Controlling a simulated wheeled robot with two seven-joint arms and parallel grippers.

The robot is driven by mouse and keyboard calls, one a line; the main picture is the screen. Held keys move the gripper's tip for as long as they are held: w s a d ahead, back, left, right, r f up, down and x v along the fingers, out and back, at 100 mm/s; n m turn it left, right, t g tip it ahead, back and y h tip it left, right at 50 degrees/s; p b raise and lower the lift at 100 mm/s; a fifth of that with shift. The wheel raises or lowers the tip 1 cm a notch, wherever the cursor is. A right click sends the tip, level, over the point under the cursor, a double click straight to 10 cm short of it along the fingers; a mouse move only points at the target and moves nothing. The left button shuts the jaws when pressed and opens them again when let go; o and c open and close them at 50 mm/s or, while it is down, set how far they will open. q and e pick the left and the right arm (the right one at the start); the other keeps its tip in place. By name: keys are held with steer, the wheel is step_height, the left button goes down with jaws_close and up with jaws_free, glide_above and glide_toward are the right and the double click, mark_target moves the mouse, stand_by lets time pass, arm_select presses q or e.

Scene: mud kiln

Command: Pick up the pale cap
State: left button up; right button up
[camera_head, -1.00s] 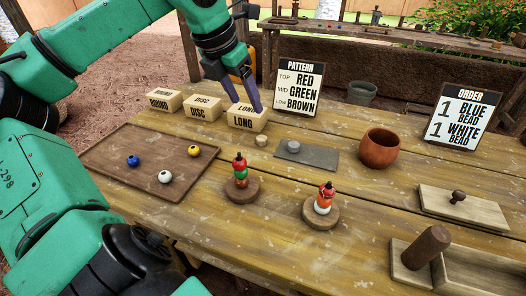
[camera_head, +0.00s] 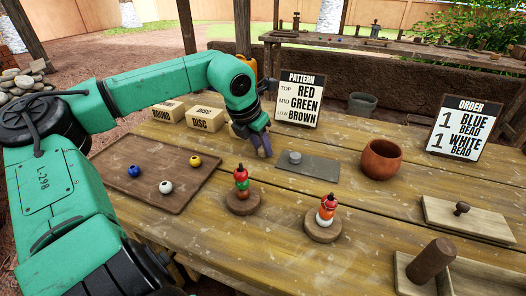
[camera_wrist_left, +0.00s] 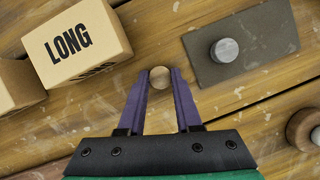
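The pale cap (camera_wrist_left: 160,77) is a small round wooden piece on the table. In the left wrist view it lies between the two purple fingertips of my left gripper (camera_wrist_left: 159,73), with a narrow gap seeming to show on each side. In the head view my left gripper (camera_head: 263,152) points down at the table left of the grey slate, and it hides the cap. The gripper is open. Whether either finger touches the cap is unclear. My right gripper is not in view.
A grey knob (camera_head: 295,157) sits on a slate (camera_head: 318,170) to the right. The LONG box (camera_wrist_left: 80,45) is close on the left. Bead stacks (camera_head: 242,198) (camera_head: 325,228) stand in front. A brown tray (camera_head: 125,155) holds loose beads. A clay pot (camera_head: 381,160) stands farther right.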

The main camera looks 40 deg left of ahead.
arm_select(q)
jaws_close()
